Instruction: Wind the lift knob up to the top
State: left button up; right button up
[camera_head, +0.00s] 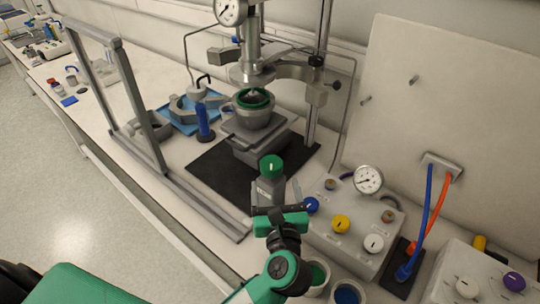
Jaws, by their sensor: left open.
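The lift platform (254,131) carries a metal vessel (254,108) with a green ring, beneath the reactor head (251,74). The knob itself shows clear of the fingers. My right gripper is not in view.
A control box (345,244) with several coloured knobs and a gauge stands close right of my gripper. A grey frame (142,106) stands left. Two cups (317,276) are near the front edge. Blue and orange hoses (428,205) hang right. The black mat (212,174) has bare room left of the lift.

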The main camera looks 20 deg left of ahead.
aim_at(270, 155)
pick_arm(q)
jog(key=x, duration=0.2)
jog(key=p+x, duration=0.1)
jog(key=x, duration=0.1)
jog(key=shift+w+r, duration=0.1)
jog(key=shift+r, duration=0.15)
jog(key=p+x, duration=0.1)
jog(key=x, duration=0.4)
jog(key=shift+w+a+f, duration=0.1)
jog(key=shift+w+f, duration=0.05)
jog(key=shift+f, duration=0.05)
jog(key=shift+w+a+f, duration=0.1)
jog(key=shift+w+a, duration=0.1)
jog(key=shift+w, duration=0.15)
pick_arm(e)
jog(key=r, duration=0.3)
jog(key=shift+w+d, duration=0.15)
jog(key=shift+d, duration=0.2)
pick_arm(q)
jog(key=c, duration=1)
